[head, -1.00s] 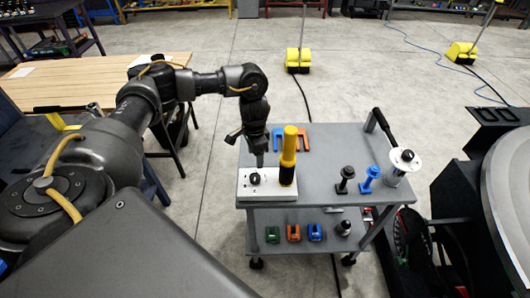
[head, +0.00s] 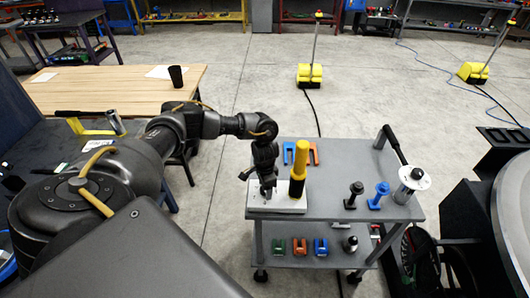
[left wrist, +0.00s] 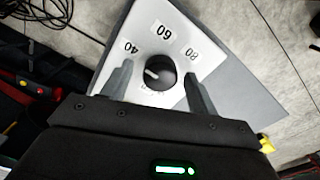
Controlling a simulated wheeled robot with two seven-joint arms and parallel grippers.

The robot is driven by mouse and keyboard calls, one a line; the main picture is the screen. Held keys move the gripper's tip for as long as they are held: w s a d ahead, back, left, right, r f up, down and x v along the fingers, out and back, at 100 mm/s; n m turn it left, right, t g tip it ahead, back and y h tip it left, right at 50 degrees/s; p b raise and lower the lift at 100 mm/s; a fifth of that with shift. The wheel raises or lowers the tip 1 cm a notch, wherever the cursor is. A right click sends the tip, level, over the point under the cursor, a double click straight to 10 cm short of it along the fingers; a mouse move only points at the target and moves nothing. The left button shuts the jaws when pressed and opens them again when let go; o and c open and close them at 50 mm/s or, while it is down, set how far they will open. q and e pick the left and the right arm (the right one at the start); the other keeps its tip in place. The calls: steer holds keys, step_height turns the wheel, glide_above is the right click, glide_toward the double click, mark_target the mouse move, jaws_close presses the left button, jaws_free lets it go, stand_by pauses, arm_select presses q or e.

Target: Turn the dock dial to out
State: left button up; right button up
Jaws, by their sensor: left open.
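A white dial plate (head: 290,206) lies at the left end of the cart's top. In the left wrist view the plate (left wrist: 183,48) carries the numbers 40, 60 and 80 around a round black knob (left wrist: 165,68) with a white pointer mark toward the picture's left. Smaller print below the knob is partly hidden and I cannot read it. My left gripper (head: 267,193) is open over the plate and hides the knob in the head view. In the wrist view its fingers (left wrist: 160,88) stand on either side of the knob; I cannot tell whether they touch it. My right gripper is out of view.

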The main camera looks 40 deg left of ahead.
arm_select(q)
steer(key=shift+f, duration=0.1)
steer(key=c, duration=1)
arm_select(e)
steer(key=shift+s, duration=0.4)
